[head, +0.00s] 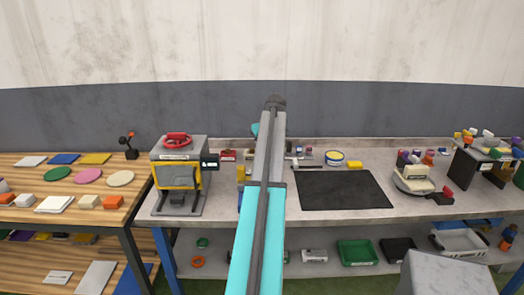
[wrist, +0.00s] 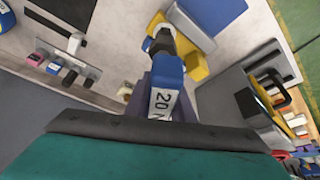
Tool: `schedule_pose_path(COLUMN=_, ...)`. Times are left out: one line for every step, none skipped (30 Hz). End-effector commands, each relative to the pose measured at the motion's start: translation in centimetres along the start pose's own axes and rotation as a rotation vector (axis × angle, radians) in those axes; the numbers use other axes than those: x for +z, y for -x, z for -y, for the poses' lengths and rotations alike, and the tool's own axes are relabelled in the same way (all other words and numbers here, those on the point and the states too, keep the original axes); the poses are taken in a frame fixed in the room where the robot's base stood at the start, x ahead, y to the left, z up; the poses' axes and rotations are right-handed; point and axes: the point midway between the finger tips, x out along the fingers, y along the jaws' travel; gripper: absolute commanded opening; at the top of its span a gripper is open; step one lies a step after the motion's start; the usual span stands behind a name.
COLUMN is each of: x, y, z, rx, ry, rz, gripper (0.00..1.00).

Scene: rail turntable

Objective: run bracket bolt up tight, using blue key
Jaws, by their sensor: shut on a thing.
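The blue key (wrist: 165,72) shows in the wrist view, with a white label reading "20 N" and a dark head at its far end. My gripper (wrist: 160,108) is shut on the key near its labelled part. The dark head lies at or over a yellow bracket (wrist: 196,66) beside blue parts (wrist: 212,14). The bracket bolt is not distinguishable, and I cannot tell whether the head is seated on it. In the head view my arm reaches over the bench and hides the key and most of the bracket area; a little yellow (head: 241,172) shows at its left.
A grey machine with a red handwheel (head: 177,140) stands close left of my arm. A black mat (head: 343,190) lies to the right, with small items behind it. A tool rack (wrist: 68,58) shows at left in the wrist view. Bins (head: 357,253) sit on the lower shelf.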

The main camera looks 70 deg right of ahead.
Motion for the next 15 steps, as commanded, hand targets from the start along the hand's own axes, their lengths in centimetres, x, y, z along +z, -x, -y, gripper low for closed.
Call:
schedule_pose_path(x=-0.02, y=0.04, z=0.01, rx=0.0, ry=0.0, rz=-0.001, gripper=0.0)
schedule_pose_path(x=-0.02, y=0.04, z=0.0, rx=0.0, ry=0.0, rz=-0.001, gripper=0.0)
schedule_pose_path(x=-0.02, y=0.04, z=0.01, rx=0.001, ry=-0.001, rz=-0.001, gripper=0.0)
schedule_pose_path(x=-0.02, y=0.04, z=0.01, rx=0.001, ry=-0.001, rz=0.0, gripper=0.0)
schedule_pose_path(x=-0.02, y=0.04, z=0.01, rx=0.001, ry=-0.001, rz=0.0, gripper=0.0)
schedule_pose_path(x=-0.02, y=0.04, z=0.0, rx=0.0, ry=0.0, rz=0.0, gripper=0.0)
schedule_pose_path(x=-0.02, y=0.04, z=0.01, rx=-0.001, ry=0.003, rz=0.0, gripper=0.0)
schedule_pose_path(x=-0.03, y=0.04, z=0.0, rx=-0.003, ry=0.007, rz=0.0, gripper=0.0)
schedule_pose_path(x=-0.03, y=0.05, z=0.0, rx=-0.007, ry=0.016, rz=0.0, gripper=0.0)
schedule_pose_path(x=-0.02, y=0.06, z=-0.01, rx=-0.011, ry=0.025, rz=0.001, gripper=0.0)
schedule_pose_path(x=-0.01, y=0.06, z=-0.01, rx=-0.015, ry=0.036, rz=0.001, gripper=0.0)
schedule_pose_path(x=0.0, y=0.07, z=-0.02, rx=-0.023, ry=0.055, rz=0.002, gripper=0.0)
schedule_pose_path(x=0.0, y=0.08, z=-0.02, rx=-0.029, ry=0.07, rz=0.002, gripper=0.0)
schedule_pose_path(x=0.0, y=0.08, z=0.0, rx=-0.037, ry=0.088, rz=0.001, gripper=0.0)
schedule_pose_path(x=-0.02, y=0.09, z=0.03, rx=-0.047, ry=0.112, rz=0.0, gripper=0.0)
